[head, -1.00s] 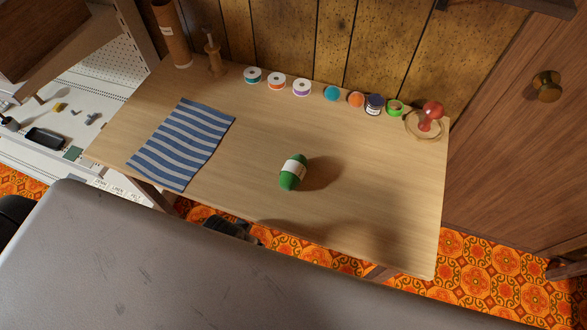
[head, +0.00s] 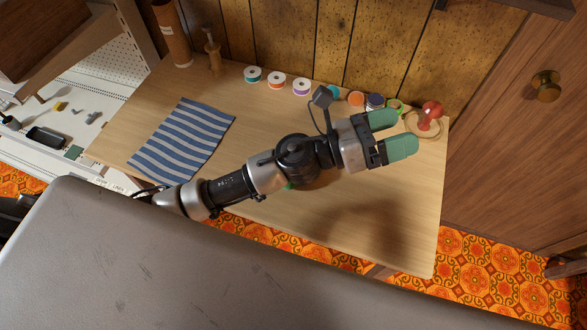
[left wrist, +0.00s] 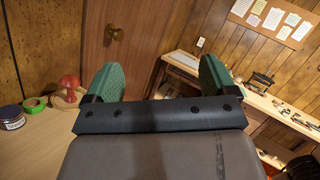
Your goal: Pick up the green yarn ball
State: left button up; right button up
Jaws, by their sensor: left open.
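The green yarn ball (head: 289,186) lies on the wooden table and is almost wholly hidden under my left arm in the head view; only a small green sliver shows. My left gripper (head: 400,133) is open and empty, above the table's right part, beyond the yarn ball to the right. Its two green fingers point right. In the left wrist view the open fingers (left wrist: 160,82) stand wide apart with nothing between them, and the yarn ball does not show. My right gripper is not in view.
A striped blue cloth (head: 182,143) lies on the table's left part. Several spools and small pots line the back edge, with a green tape roll (left wrist: 35,103) and a red knobbed object (head: 431,112) at the right. The table's front right is clear.

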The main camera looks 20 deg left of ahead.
pick_arm(q)
jog(key=s+a+f+m+g+y, duration=0.15)
jog(key=f+m+g+y, duration=0.35)
jog(key=m, duration=0.6)
jog(key=s+f+m+g+y, duration=0.3)
jog(key=f+m+g, duration=0.35)
jog(key=m, duration=0.55)
jog(key=w+a+f+m+y, duration=0.1)
jog(key=w+a+m+y, duration=0.1)
jog(key=a, duration=0.3)
jog(key=w+a+f+m+t+y, duration=0.1)
jog(key=w+a+f+m+y, duration=0.1)
jog(key=a+y, duration=0.3)
jog(key=w+a+f+m+y, duration=0.1)
jog(key=w+a+m+y, duration=0.1)
jog(key=a, duration=0.4)
jog(key=shift+w+a+f+m+t+y, duration=0.25)
jog(key=shift+w+f+m+y, duration=0.2)
jog(key=shift+y, duration=0.45)
notch_tip(320, 180, down, 5)
jog(key=shift+r+p, duration=0.2)
jog(key=shift+p, duration=0.3)
notch_tip(320, 180, down, 5)
jog(key=shift+r+p, duration=0.15)
jog(key=shift+p, duration=0.65)
jog(key=shift+f, duration=0.45)
